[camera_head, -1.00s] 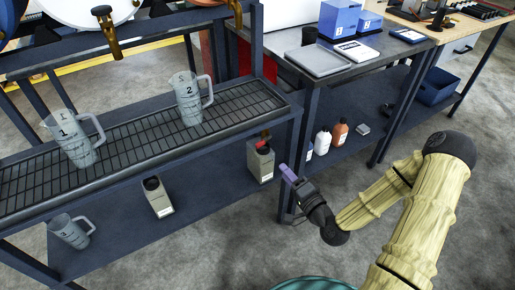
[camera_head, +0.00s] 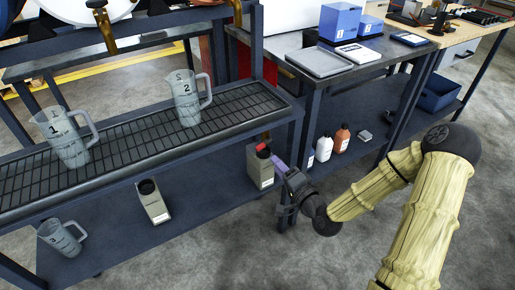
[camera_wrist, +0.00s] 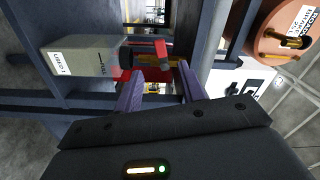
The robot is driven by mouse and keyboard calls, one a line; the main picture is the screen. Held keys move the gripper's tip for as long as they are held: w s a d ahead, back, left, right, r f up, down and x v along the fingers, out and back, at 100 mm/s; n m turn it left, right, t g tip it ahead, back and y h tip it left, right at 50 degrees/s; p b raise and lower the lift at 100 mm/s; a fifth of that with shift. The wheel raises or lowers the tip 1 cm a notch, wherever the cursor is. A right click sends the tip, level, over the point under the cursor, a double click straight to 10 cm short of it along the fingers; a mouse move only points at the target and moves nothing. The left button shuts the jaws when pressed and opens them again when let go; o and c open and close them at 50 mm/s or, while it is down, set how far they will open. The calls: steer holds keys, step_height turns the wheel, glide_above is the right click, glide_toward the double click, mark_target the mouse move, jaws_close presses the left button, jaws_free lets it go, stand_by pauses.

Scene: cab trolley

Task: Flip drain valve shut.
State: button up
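The drain valve (camera_wrist: 168,60) is a small brass fitting with a red handle (camera_wrist: 160,47), ahead of my gripper in the wrist view. In the head view its red part (camera_head: 263,149) shows below the rack's grated tray, in front of or above a grey can (camera_head: 261,172). My gripper (camera_wrist: 158,82) has two purple fingers spread apart, with nothing held. The valve appears beyond and between the fingertips; I cannot tell whether they touch it. In the head view my gripper (camera_head: 278,160) is beside the rack's right end, its fingers partly hidden.
The grated tray (camera_head: 250,100) carries jugs 1 (camera_head: 68,140) and 2 (camera_head: 187,98). Jug 3 (camera_head: 62,238) and another grey can (camera_head: 153,203) are on the lower shelf. The rack's corner post (camera_head: 297,135) is close to my gripper. Floor in front is clear.

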mark_target(261, 148)
steer(key=b+x, duration=0.1)
steer(key=x, duration=1.1)
steer(key=shift+w+a+b, duration=0.25)
steer(key=shift+w+b, duration=0.05)
steer(key=shift+b, duration=0.1)
